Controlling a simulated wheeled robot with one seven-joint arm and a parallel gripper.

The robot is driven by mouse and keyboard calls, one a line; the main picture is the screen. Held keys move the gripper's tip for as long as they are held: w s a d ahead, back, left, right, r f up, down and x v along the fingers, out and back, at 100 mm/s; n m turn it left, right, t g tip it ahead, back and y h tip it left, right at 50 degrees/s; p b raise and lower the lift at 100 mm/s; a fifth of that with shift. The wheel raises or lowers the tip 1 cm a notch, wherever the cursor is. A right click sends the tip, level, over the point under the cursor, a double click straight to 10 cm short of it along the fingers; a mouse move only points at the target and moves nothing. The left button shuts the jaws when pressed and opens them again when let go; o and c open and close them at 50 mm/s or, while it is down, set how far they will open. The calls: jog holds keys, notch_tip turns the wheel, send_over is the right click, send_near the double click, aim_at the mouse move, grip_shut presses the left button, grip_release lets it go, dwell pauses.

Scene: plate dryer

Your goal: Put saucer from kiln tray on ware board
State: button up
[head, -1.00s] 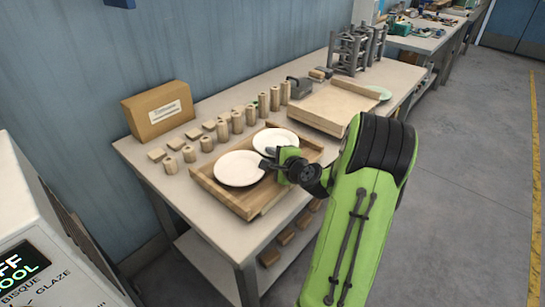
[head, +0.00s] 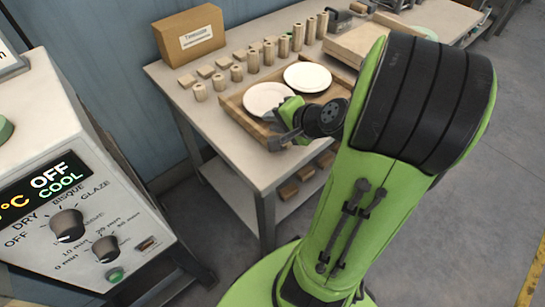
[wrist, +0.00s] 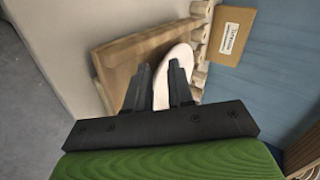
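Two white saucers lie flat on a rimmed wooden tray (head: 238,113) on the table: a near-left saucer (head: 267,97) and a far-right saucer (head: 308,76). I cannot tell whether this tray is the kiln tray or the ware board. My gripper (head: 280,136) is at the tray's front edge, close to the near-left saucer. In the wrist view, the fingers of my gripper (wrist: 160,76) are apart, with nothing held. Part of a white saucer (wrist: 177,58) shows beyond and between the fingers, on the wooden tray (wrist: 115,62). The fingers hide some of it.
A control box with dials (head: 75,205) stands at the left, labelled bisque and glaze. Several wooden posts and blocks (head: 268,52) line the table behind the tray. A cardboard box (head: 190,35) stands at the back. A wooden board (head: 350,42) lies right of the tray.

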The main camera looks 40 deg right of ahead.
jog(key=s+a+r+n+g, duration=0.1)
jog(key=s+a+n+g, duration=0.15)
jog(key=a+n, duration=0.3)
jog(key=s+a+r+n+g, duration=0.2)
jog(key=s+a+n, duration=0.25)
jog(key=a, duration=0.25)
jog(key=s+a+r+n+h, duration=0.1)
jog(key=s+a+r+n, duration=0.1)
jog(key=s+n, duration=0.3)
jog(key=s, duration=0.3)
jog(key=shift+a+r, duration=0.25)
jog(key=shift+r, duration=0.1)
jog(key=shift+s+g, duration=0.1)
jog(key=shift+g, duration=0.15)
notch_tip(320, 180, up, 13)
jog(key=p, duration=1.3)
jog(key=shift+r, duration=0.1)
